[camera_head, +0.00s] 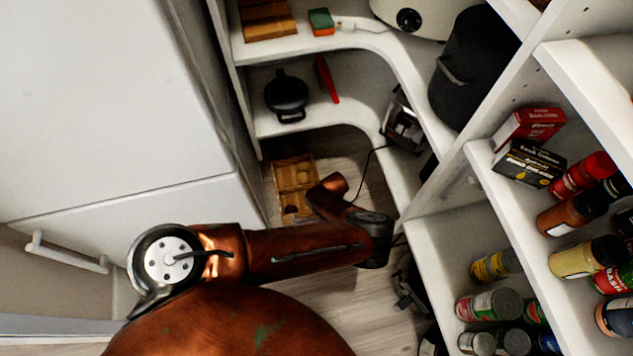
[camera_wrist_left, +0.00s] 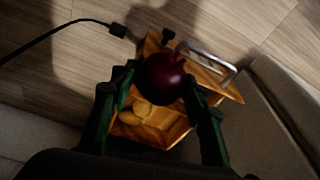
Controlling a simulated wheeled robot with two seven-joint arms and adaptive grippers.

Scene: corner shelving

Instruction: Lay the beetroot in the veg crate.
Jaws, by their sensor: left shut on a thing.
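The beetroot (camera_wrist_left: 160,77) is a round, dark purple-red ball in the left wrist view. My left gripper (camera_wrist_left: 160,82) is shut on it, with one green-black finger on each side. The veg crate (camera_wrist_left: 225,88) is a wooden box on the floor. It lies beyond the beetroot in that view, with yellowish potato-like vegetables (camera_wrist_left: 150,115) inside. The beetroot overlaps the crate in the picture; its height above it cannot be told. My right gripper is not in view.
A black cable (camera_wrist_left: 50,35) with a plug lies on the floor near the crate. White corner shelves (camera_head: 340,115) stand behind, holding a black pot (camera_head: 287,95). Cans and jars (camera_head: 490,304) fill the right shelves. A white cabinet (camera_head: 110,110) is left of the crate.

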